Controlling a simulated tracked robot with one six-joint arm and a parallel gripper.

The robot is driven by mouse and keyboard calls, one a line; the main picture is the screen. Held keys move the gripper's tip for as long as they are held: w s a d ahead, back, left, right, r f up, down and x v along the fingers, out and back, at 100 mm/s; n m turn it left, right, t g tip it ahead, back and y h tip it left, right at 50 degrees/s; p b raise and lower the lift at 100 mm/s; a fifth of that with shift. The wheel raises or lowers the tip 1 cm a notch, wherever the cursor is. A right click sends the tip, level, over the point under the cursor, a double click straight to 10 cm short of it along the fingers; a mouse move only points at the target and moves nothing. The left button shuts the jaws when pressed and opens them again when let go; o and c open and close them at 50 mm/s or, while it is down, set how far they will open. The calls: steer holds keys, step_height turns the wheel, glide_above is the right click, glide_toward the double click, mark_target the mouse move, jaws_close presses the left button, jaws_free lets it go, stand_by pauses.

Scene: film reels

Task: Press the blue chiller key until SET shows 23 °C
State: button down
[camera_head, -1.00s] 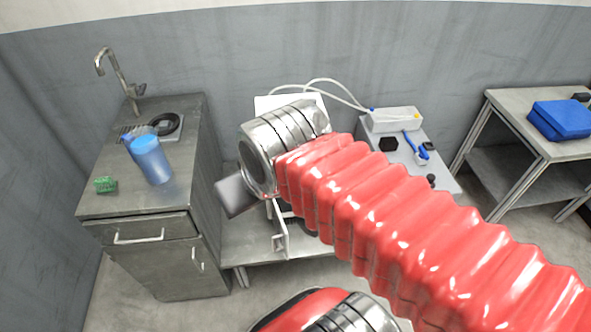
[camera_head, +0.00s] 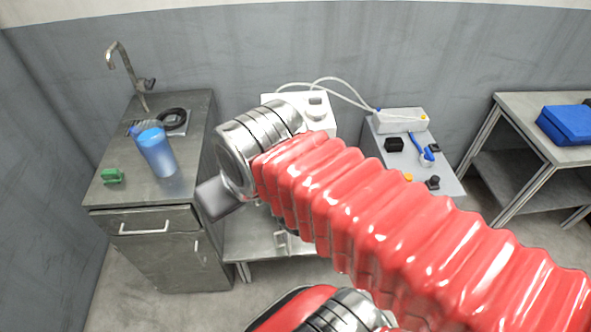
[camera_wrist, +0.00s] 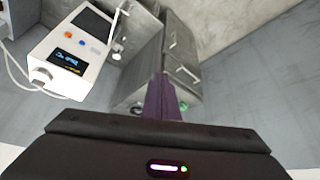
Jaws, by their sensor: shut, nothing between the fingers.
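The chiller, a white box (camera_wrist: 98,72), stands at the upper left of the wrist view, seen tilted. Its dark display (camera_wrist: 68,61) shows bluish and yellow characters too small to read. The blue key (camera_wrist: 82,43) sits beside a red-orange key (camera_wrist: 68,33) on the same face. My gripper (camera_wrist: 164,78) is shut and empty, its purple-dark fingers pointing up the wrist view, well to the right of the chiller in the picture and apart from the keys.
A sink cabinet (camera_head: 150,224) with a blue cup (camera_head: 155,150) and green block (camera_head: 112,177) stands left. A table (camera_head: 386,166) with small items and a white box (camera_head: 402,121) stands right of the chiller. White tubing (camera_head: 345,92) runs behind. A blue case (camera_head: 566,124) lies far right.

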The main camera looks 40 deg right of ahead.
steer(key=shift+f, duration=0.1)
steer(key=w+a+f+m+g+y, duration=0.25)
steer(key=w+f+m+y, duration=0.25)
steer(key=f+m, duration=0.4)
steer(key=w+d+f+m+t+y, duration=0.3)
steer(key=w+d+f+m+t, duration=0.3)
steer(key=w+d+f+m, duration=0.65)
steer(key=s+d+f+m+t+h, duration=0.1)
steer(key=s+d+f+m+h, duration=0.2)
steer(key=d+f+m, duration=0.4)
steer(key=s+d+f+m+t+h, duration=0.2)
steer(key=d+f+m, duration=0.4)
steer(key=d+m, duration=0.3)
steer(key=s+d+h, duration=0.1)
steer(key=d+h, duration=0.1)
steer(key=shift+s+d+f, duration=0.3)
steer(key=shift+d+f, duration=0.05)
steer(key=shift+f, duration=0.05)
steer(key=shift+w+m, duration=0.1)
steer(key=shift+m, duration=0.15)
